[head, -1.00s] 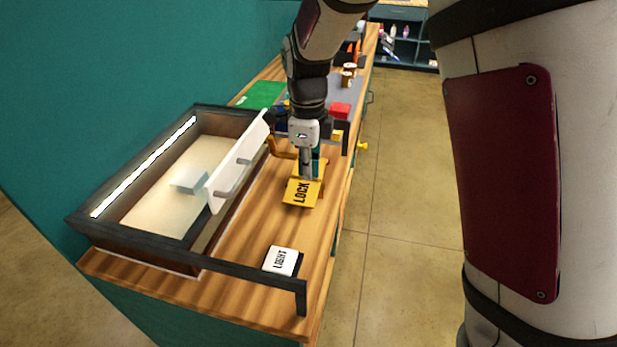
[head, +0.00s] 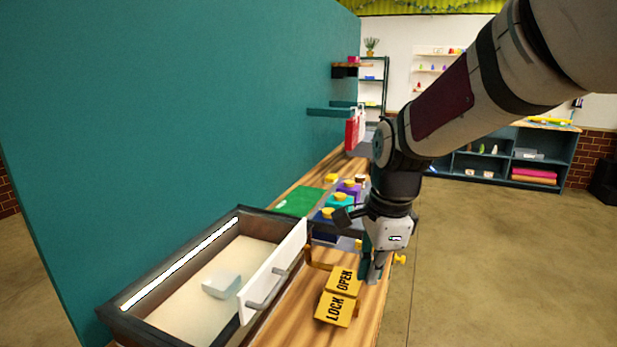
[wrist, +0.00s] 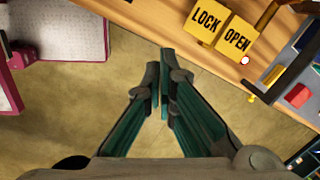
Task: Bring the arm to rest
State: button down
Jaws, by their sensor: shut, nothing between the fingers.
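My gripper (head: 376,268) hangs at the lower end of my arm in the head view, near the front edge of the wooden counter (head: 367,318). In the wrist view my gripper (wrist: 163,72) has its fingers together with nothing between them, over the floor just off the counter edge. The yellow LOCK block (head: 334,309) and the yellow OPEN block (head: 344,281) sit on the counter beside it; both also show in the wrist view, LOCK (wrist: 206,20) and OPEN (wrist: 238,40). The gripper is apart from them in the wrist view.
A dark-framed case (head: 168,272) with a white front panel (head: 270,275) and a pale block (head: 221,285) inside stands left. Purple and teal blocks and a green mat (head: 299,202) lie farther back. A teal wall (head: 180,110) rises behind. The floor (head: 480,260) at right is clear.

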jog(key=s+d+r+n+t, duration=0.2)
jog(key=s+d+r+n, duration=0.1)
jog(key=s+n, duration=0.5)
jog(key=s+d+r+n+t, duration=0.2)
jog(key=s+d+r+n, duration=0.2)
jog(key=s+n, duration=0.4)
jog(key=shift+s+d+r+n+h, duration=0.3)
jog(key=shift+s+r+n+h, duration=0.15)
jog(key=shift+s, duration=1.25)
